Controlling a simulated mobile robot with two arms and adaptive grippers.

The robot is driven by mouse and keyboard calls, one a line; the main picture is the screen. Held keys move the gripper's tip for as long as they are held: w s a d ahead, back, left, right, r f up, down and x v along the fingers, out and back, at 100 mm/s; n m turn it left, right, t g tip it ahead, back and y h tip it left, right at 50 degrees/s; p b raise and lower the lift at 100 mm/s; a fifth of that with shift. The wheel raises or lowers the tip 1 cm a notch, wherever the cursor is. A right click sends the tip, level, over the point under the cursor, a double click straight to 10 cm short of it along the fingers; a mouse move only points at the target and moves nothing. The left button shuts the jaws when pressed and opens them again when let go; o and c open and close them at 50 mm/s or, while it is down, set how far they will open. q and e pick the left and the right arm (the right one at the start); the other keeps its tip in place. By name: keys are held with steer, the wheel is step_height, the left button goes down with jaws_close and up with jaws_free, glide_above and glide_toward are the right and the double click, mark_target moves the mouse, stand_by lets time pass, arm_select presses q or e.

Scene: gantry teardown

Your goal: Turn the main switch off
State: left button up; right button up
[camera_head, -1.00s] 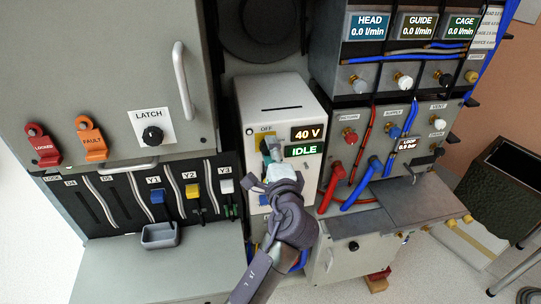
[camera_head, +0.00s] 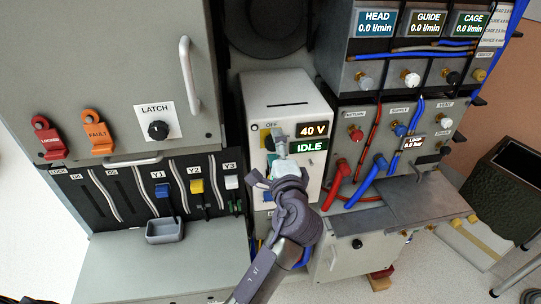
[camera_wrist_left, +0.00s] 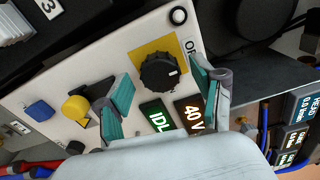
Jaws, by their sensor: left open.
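The main switch shows in the left wrist view as a black rotary knob (camera_wrist_left: 158,73) with a white mark, on a yellow plate (camera_wrist_left: 142,52) beside an OFF label. The mark points toward the label side of the plate. In the head view the knob is mostly hidden by my gripper; part of the yellow plate (camera_head: 264,137) shows. My left gripper (camera_head: 278,146) is in front of the white cabinet (camera_head: 283,90). In the wrist view its two teal-padded fingers (camera_wrist_left: 163,95) stand apart, one toward each side of the knob, with no clear contact. My right gripper is not in view.
Lit displays read 40 V (camera_head: 313,130) and IDLE (camera_head: 310,146) beside the fingers. A yellow knob (camera_wrist_left: 76,108) and a blue button (camera_wrist_left: 39,110) sit on the same panel. Red hoses (camera_head: 336,186) and blue hoses (camera_head: 371,178) lie to the right.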

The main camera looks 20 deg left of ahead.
arm_select(q)
steer(key=m+p, duration=0.3)
steer(key=m, duration=0.2)
steer(key=s+m+p, duration=0.1)
steer(key=m+p, duration=0.3)
steer(key=m, duration=0.2)
steer(key=m+p, duration=0.3)
steer(key=m, duration=0.2)
steer(key=shift+s+d+f+m, duration=0.3)
steer(key=shift+d+m, duration=0.1)
steer(key=b+v, duration=0.3)
steer(key=v, duration=0.9)
steer(key=s+a+f+n+g+h, duration=0.1)
steer(key=s+a+f+n+g, duration=0.2)
steer(key=f+n, duration=0.2)
steer(key=s+a+f+n+g+h, duration=0.2)
steer(key=s+f+n+g, duration=0.1)
steer(key=f+n, duration=0.3)
steer(key=s+a+f+n+g+h+b, duration=0.1)
steer(key=s+a+f+n+g, duration=0.2)
steer(key=f, duration=0.6)
steer(key=shift+a+f+n+h, duration=0.15)
steer(key=shift+a+n+h, duration=0.05)
steer(key=shift+n, duration=0.45)
steer(key=shift+a+f+n+h, duration=0.1)
steer(key=shift+a+n+h, duration=0.1)
steer(key=shift+n, duration=0.45)
steer(key=shift+s+f+n+g, duration=0.3)
steer(key=shift+s+f+n, duration=0.1)
steer(key=shift+n, duration=0.1)
